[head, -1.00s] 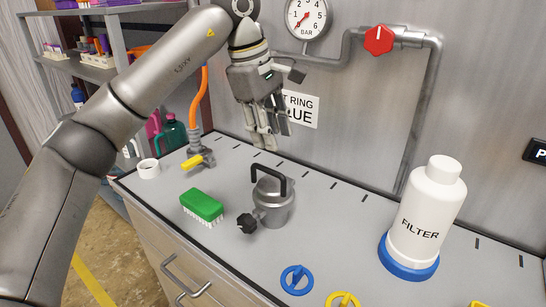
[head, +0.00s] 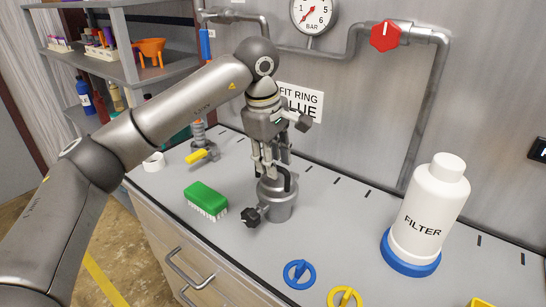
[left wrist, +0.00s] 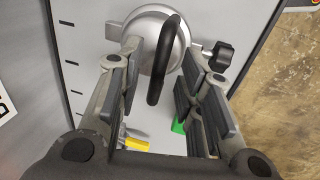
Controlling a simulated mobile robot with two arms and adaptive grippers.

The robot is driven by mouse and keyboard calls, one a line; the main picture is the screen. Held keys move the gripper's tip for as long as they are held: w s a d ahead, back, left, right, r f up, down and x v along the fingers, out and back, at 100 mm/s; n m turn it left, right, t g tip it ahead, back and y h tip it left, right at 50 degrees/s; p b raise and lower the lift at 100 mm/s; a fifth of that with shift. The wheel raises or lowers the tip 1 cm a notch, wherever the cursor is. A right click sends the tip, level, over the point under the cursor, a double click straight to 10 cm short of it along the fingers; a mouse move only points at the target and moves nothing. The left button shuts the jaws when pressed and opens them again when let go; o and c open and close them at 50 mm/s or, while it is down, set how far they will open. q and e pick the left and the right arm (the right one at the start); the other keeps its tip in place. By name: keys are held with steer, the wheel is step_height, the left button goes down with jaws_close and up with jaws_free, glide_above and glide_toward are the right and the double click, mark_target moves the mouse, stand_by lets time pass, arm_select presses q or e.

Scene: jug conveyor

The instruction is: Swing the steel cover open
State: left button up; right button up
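A round steel housing (head: 277,207) with a steel cover (left wrist: 143,24) on top stands upright on the grey bench. The cover carries a black arched handle (left wrist: 165,60), and a black knob (head: 250,217) sticks out from the housing's side. The knob also shows in the left wrist view (left wrist: 220,55). My left gripper (head: 272,175) points down at the cover. In the left wrist view its fingers (left wrist: 163,62) are open, one on each side of the handle, with visible gaps. In the head view the fingers partly hide the cover and handle. My right gripper is not in view.
A green brush (head: 206,200) lies left of the housing. A blue ring (head: 299,274) and a yellow ring (head: 344,298) lie in front. A white filter bottle (head: 428,215) stands in a blue ring at the right. A yellow-handled valve (head: 201,154) is behind left.

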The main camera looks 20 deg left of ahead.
arm_select(q)
steer(key=shift+c, duration=0.4)
jaws_close()
